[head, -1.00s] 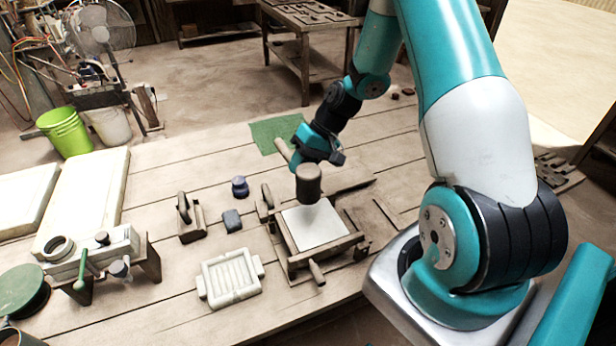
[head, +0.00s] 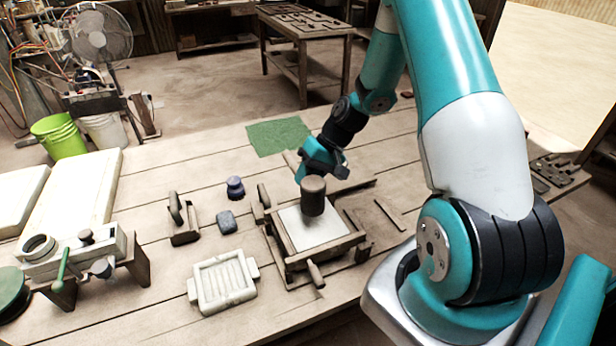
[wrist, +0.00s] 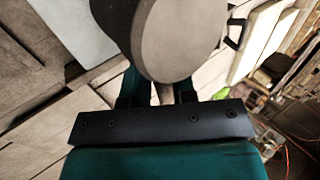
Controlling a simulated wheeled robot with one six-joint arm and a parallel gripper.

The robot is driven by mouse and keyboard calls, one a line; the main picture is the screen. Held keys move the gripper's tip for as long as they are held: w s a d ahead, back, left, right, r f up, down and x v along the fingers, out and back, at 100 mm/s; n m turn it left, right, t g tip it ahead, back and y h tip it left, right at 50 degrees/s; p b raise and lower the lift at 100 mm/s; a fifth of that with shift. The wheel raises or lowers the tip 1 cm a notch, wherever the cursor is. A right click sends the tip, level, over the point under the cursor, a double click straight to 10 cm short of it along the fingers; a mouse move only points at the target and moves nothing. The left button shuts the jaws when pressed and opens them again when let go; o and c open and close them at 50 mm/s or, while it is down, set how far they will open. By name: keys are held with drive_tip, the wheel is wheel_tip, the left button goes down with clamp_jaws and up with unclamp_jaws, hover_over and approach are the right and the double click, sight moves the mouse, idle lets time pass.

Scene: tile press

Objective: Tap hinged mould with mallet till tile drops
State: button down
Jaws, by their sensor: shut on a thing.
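My gripper (head: 318,165) is shut on the handle of a mallet with a dark cylindrical head (head: 312,196). In the wrist view the mallet head (wrist: 175,35) fills the top middle, and its handle runs between my fingers (wrist: 160,95). The hinged mould (head: 280,236) is a wooden frame with a pale square face (head: 312,232) and handles at its sides. The mallet head is over the back part of the pale face; I cannot tell whether it touches. No separate tile shows under the mould.
A pale ribbed tray (head: 222,283) lies left of the mould. A wooden handled tool (head: 184,220), a blue-grey block (head: 226,222) and a dark blue knob-shaped thing (head: 235,188) stand behind it. A green mat (head: 278,136) lies at the back.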

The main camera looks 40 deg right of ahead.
wheel_tip(320, 180, down, 5)
drive_tip(key=b, duration=0.3)
drive_tip(key=shift+b, duration=0.3)
wheel_tip(320, 180, up, 6)
drive_tip(key=p, duration=0.4)
drive_tip(key=shift+f+p, duration=0.25)
drive_tip(key=shift+p, duration=0.15)
drive_tip(key=shift+f, duration=0.2)
drive_tip(key=shift+f+b, duration=0.1)
drive_tip(key=shift+b, duration=0.2)
wheel_tip(320, 180, down, 5)
drive_tip(key=b, duration=0.3)
drive_tip(key=shift+r+p, duration=1.65)
drive_tip(key=shift+r, duration=0.65)
